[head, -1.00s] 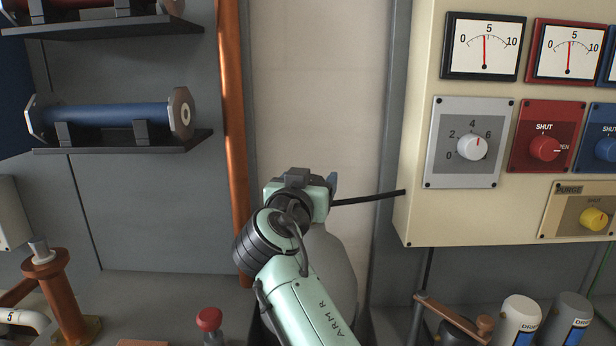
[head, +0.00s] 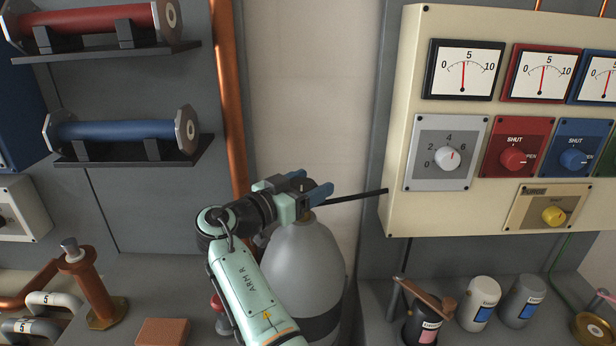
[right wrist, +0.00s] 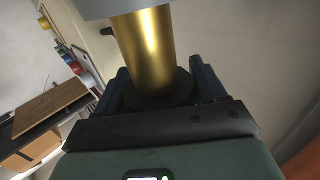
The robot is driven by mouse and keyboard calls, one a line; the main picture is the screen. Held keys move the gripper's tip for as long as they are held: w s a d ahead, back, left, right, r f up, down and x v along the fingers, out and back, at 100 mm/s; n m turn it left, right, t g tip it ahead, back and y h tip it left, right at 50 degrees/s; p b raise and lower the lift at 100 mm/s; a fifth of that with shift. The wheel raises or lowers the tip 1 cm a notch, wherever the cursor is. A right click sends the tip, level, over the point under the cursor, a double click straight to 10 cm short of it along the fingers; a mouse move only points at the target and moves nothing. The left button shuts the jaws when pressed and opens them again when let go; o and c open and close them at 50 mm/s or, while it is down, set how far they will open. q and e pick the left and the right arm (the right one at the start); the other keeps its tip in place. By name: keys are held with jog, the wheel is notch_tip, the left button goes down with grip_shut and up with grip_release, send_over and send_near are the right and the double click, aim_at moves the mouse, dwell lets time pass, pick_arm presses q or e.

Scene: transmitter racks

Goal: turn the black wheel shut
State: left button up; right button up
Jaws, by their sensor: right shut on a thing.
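The grey gas cylinder (head: 300,265) stands upright below the wall, left of the cream panel. My right gripper (head: 315,191) is at its top, its blue fingers pointing right. In the right wrist view, my right gripper (right wrist: 160,88) has one finger on each side of the black wheel (right wrist: 165,98) and is shut on it. A brass neck (right wrist: 148,50) joins the wheel to the grey cylinder shoulder (right wrist: 105,6). The wheel is mostly hidden by the gripper there and cannot be made out in the head view. My left gripper is not in view.
The cream panel (head: 398,150) with gauges and knobs is close on the right. A thin black rod (head: 358,196) runs from it toward my gripper. A copper pipe (head: 229,110) rises to the left. Small canisters (head: 480,302) stand at lower right.

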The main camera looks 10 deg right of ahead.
jog(key=shift+s+r, duration=0.1)
jog(key=shift+r, duration=0.2)
jog(key=o, duration=0.7)
jog(key=shift+o, duration=1.4)
jog(key=shift+f, duration=0.15)
jog(key=v, duration=1.3)
jog(key=shift+a+b, duration=0.15)
jog(key=shift+b, duration=0.15)
